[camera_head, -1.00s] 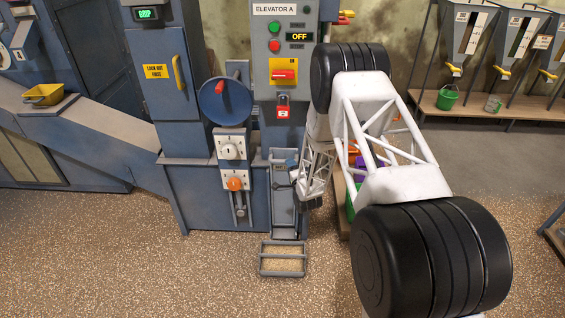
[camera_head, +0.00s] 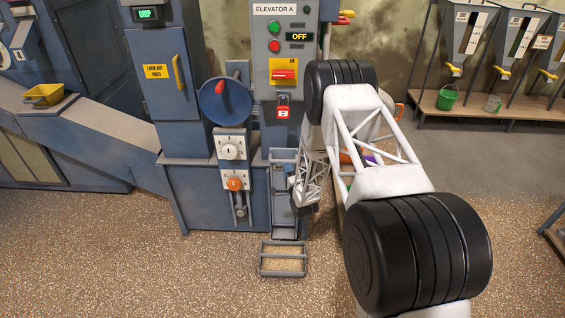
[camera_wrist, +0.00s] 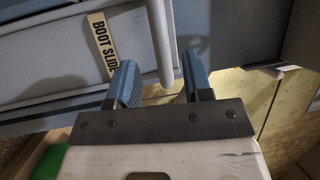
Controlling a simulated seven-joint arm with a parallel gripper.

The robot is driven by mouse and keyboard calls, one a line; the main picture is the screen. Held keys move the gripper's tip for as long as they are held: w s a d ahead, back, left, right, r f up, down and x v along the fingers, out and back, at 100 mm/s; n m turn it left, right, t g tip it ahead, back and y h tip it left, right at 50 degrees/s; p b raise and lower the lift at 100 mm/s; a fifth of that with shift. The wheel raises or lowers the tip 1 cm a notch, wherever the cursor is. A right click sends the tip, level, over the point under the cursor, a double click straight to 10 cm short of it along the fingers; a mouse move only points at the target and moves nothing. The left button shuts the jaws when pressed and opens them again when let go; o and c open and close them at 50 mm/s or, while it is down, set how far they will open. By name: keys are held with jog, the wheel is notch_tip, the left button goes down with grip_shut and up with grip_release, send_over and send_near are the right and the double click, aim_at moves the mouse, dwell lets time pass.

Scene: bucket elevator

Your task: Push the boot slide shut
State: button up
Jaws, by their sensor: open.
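A pale grey bar (camera_wrist: 158,45) runs down beside the label and ends near the gap between my fingers. I cannot tell whether a finger touches the bar. In the head view my gripper (camera_head: 294,186) is at the narrow grey boot frame (camera_head: 284,222) low on the elevator; how far the slide stands out is unclear.
A grey framed tray of grain (camera_head: 283,259) lies on the floor before the boot. A lever panel with an orange knob (camera_head: 235,184) and a blue wheel (camera_head: 223,101) stand left of the boot. A red padlock (camera_head: 283,108) hangs above.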

aim_at(282, 161)
jog(key=shift+x, duration=3.2)
grip_shut()
